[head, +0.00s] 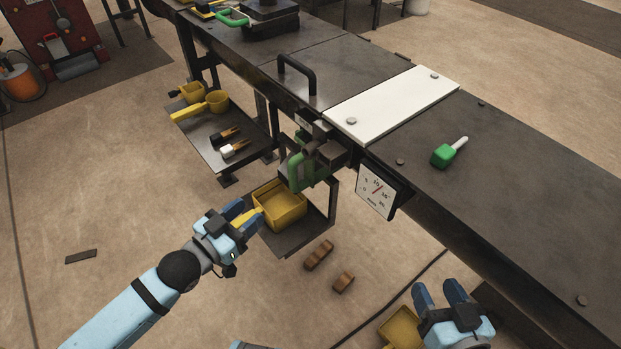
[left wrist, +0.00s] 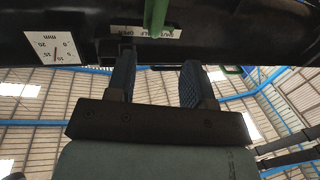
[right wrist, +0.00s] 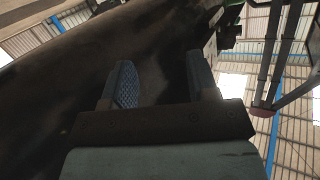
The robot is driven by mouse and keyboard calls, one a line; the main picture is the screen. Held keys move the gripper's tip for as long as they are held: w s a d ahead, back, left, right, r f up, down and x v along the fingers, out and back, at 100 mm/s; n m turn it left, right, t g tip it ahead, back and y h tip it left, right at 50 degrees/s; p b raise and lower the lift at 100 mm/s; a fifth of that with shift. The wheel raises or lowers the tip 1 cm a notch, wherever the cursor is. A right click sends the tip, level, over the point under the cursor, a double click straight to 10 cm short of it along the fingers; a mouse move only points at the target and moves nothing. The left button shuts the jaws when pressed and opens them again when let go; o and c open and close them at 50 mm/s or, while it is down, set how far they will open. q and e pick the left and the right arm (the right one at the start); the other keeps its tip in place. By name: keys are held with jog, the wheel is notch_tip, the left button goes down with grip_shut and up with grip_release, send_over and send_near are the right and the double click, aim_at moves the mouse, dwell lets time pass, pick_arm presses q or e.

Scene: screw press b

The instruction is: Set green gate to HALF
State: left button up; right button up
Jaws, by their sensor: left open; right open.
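The green gate handle (head: 297,172) hangs on the near side of the dark bench, above a yellow pan (head: 283,222). In the left wrist view a green lever (left wrist: 155,15) crosses a white label strip (left wrist: 125,31) with SHUT, HALF and OPEN marks, partly covered. I cannot tell its exact setting. My left gripper (head: 243,213) is open and empty, lower left of the handle and apart from it; its fingers (left wrist: 160,82) point toward the label. My right gripper (head: 439,290) is open and empty at the lower right; its fingers show in the right wrist view (right wrist: 160,85).
A dial gauge (head: 378,190) hangs right of the handle. A green-headed tool (head: 446,155) lies on the bench top. Brown blocks (head: 319,255) and another yellow pan (head: 400,327) are below.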

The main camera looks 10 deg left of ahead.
aim_at(290, 178)
pick_arm(q)
jog(key=b+x, duration=0.3)
jog(key=x, duration=1.1)
jog(key=shift+d+f, duration=0.1)
jog(key=shift+w+d, duration=0.1)
jog(key=shift+w, duration=0.1)
pick_arm(e)
notch_tip(290, 178, up, 6)
jog(key=a+t+y, duration=0.2)
jog(key=shift+w+f+t, duration=0.2)
jog(key=shift+w+t, duration=0.2)
jog(key=shift+w, duration=0.05)
